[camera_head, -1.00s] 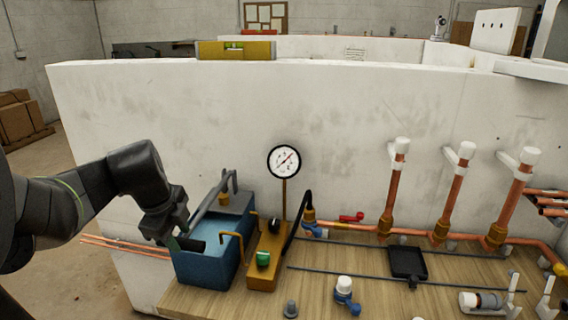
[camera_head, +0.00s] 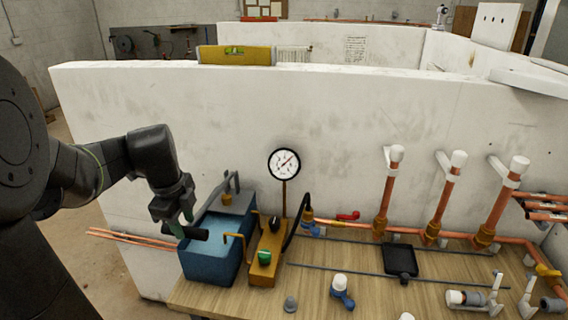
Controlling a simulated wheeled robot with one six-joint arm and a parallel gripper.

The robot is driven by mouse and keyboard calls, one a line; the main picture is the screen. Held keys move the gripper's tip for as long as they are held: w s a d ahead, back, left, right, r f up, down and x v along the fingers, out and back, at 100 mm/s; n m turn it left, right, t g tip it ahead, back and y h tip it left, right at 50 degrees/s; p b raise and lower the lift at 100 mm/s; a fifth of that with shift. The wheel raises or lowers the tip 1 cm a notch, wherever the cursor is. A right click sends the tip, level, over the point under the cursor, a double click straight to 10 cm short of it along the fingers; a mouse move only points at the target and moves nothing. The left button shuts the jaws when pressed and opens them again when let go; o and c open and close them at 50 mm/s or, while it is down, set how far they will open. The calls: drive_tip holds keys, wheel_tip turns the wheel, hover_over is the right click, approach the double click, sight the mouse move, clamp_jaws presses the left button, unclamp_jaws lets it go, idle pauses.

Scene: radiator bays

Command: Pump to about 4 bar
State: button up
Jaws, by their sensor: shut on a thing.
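The test pump has a blue water tank (camera_head: 205,265) on the left end of the wooden bench. Its grey lever handle (camera_head: 222,190) slopes down to a black grip (camera_head: 199,234) over the tank's left rim. My gripper (camera_head: 185,222) is shut on the grip end of the pump handle; its fingers partly hide the hold. A round white pressure gauge (camera_head: 284,163) stands on a post above the brass-coloured block (camera_head: 266,262). Its needle points to the upper right; the numbers are too small to read. The block carries a black knob (camera_head: 275,222) and a green knob (camera_head: 264,257).
A black hose (camera_head: 297,222) runs from the block to copper pipes (camera_head: 388,190) along the white wall (camera_head: 200,120). Loose fittings, including a blue-and-white valve (camera_head: 341,289), and a black tray (camera_head: 400,260) lie on the bench. A yellow level (camera_head: 235,55) rests on the wall.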

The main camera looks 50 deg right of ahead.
drive_tip(key=shift+g+y, duration=0.4)
drive_tip(key=shift+y, duration=0.2)
drive_tip(key=shift+w+d+r+p, duration=0.15)
drive_tip(key=shift+d+r+p, duration=0.15)
drive_tip(key=shift+r+p, duration=0.7)
drive_tip(key=shift+w+d+r+p, duration=0.2)
drive_tip(key=shift+r+p, duration=0.45)
drive_tip(key=shift+p, duration=0.75)
drive_tip(key=shift+w+d+r+p, duration=0.1)
drive_tip(key=shift+d+r+p, duration=0.25)
drive_tip(key=shift+r+p, duration=0.65)
drive_tip(key=shift+f, duration=0.4)
drive_tip(key=shift+p, duration=0.3)
drive_tip(key=shift+a, duration=0.1)
drive_tip(key=o, duration=0.6)
drive_tip(key=shift+o, duration=0.3)
drive_tip(key=shift+w+d, duration=0.1)
drive_tip(key=shift+d, duration=0.1)
drive_tip(key=shift+a, duration=0.1)
